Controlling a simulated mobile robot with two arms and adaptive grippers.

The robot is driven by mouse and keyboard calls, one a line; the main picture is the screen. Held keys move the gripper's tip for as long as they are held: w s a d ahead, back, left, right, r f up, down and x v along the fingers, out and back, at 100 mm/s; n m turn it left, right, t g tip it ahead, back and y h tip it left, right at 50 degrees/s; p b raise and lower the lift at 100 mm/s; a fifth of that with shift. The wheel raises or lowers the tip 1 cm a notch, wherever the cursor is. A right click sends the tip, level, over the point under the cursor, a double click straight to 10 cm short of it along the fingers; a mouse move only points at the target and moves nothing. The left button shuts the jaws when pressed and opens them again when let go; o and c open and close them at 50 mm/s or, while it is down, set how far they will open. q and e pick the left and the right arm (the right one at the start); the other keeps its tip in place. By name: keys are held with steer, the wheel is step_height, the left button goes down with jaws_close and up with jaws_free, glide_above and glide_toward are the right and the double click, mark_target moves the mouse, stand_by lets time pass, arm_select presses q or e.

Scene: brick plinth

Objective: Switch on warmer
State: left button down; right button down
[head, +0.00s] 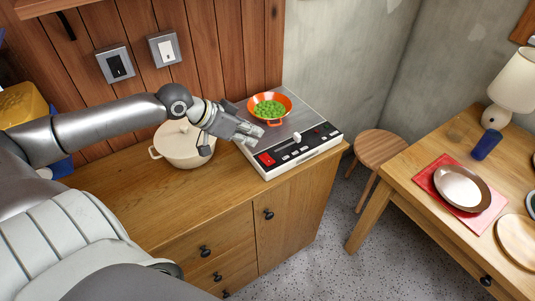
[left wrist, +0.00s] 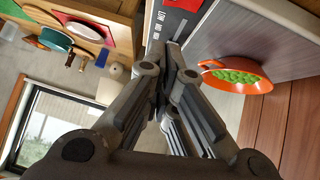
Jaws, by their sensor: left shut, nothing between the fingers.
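The warmer is a flat appliance with a steel top (head: 301,110) and a dark front control panel (head: 312,143), standing on the wooden cabinet. The panel has a red switch (head: 266,159) at its left end and a pale knob (head: 297,137). In the left wrist view the panel (left wrist: 176,22) shows printed level marks, with part of the red area at the top edge. My left gripper (head: 258,131) is shut and empty, above the warmer's left front part, close to the panel; contact cannot be told. My right gripper is out of view.
An orange pan of green peas (head: 270,107) sits on the warmer, beyond my left gripper. A cream lidded pot (head: 182,147) stands left of the warmer, under my forearm. Two wall switches (head: 115,63) are behind. A stool (head: 379,149) and a table (head: 400,172) stand right.

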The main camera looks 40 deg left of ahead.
mark_target(268, 162)
arm_select(q)
steer(key=x, duration=0.6)
steer(key=f, duration=0.2)
steer(key=f+p, duration=0.1)
steer(key=shift+s+d+f, duration=0.1)
steer(key=shift+d+f, duration=0.05)
steer(key=shift+d, duration=0.1)
steer(key=shift+s+f, duration=0.1)
steer(key=shift+f, duration=0.25)
